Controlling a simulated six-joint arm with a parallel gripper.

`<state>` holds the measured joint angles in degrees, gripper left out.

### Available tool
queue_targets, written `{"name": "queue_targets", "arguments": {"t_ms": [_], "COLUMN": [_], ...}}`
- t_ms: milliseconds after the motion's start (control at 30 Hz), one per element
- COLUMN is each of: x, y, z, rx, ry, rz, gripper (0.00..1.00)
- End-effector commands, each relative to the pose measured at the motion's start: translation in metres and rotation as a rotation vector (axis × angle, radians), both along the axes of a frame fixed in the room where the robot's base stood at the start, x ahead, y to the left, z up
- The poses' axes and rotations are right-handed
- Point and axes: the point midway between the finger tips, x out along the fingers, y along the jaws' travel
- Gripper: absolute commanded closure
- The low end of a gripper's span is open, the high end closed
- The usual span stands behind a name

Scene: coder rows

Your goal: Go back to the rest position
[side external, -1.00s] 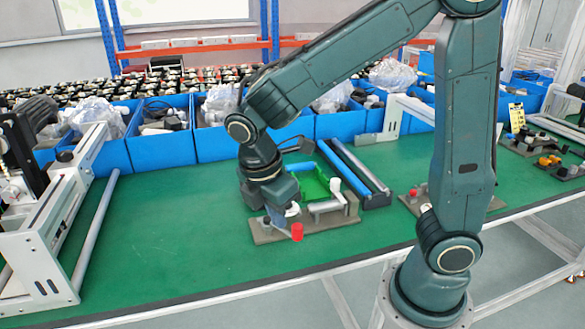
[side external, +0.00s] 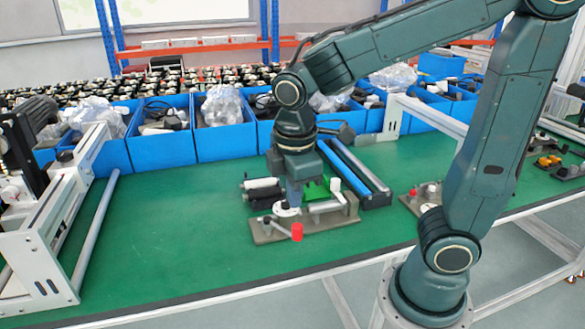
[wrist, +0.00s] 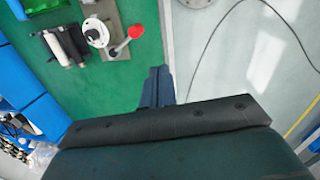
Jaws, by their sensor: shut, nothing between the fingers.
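My gripper (side external: 294,196) hangs below the dark green arm, just above the back of the grey fixture plate (side external: 268,236) in the side view. In the wrist view its fingers (wrist: 158,76) are together with nothing between them. The fixture carries a round white hub with a lever ending in a red knob (side external: 297,232); the knob also shows in the wrist view (wrist: 136,31), apart from the fingers. A green part (side external: 315,192) and a white roller (side external: 260,183) sit behind the fixture.
Blue bins (side external: 222,138) full of parts line the back of the green table (side external: 170,225). A white frame (side external: 50,235) with a grey bar stands at the left. The table's front left is clear.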

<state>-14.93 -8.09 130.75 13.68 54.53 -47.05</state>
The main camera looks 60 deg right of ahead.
Motion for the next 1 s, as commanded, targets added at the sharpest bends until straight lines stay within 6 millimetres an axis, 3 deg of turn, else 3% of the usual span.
{"name": "queue_targets", "arguments": {"t_ms": [500, 800, 1000], "x": [-0.054, -0.079, -0.085], "y": [-0.024, -0.027, -0.027], "z": [0.046, 0.058, 0.059], "rx": [0.213, 0.332, 0.36], "ry": [-0.303, -0.425, -0.448], "rz": [-0.538, -0.775, -0.827], "gripper": [1.0, 1.0, 1.0]}}
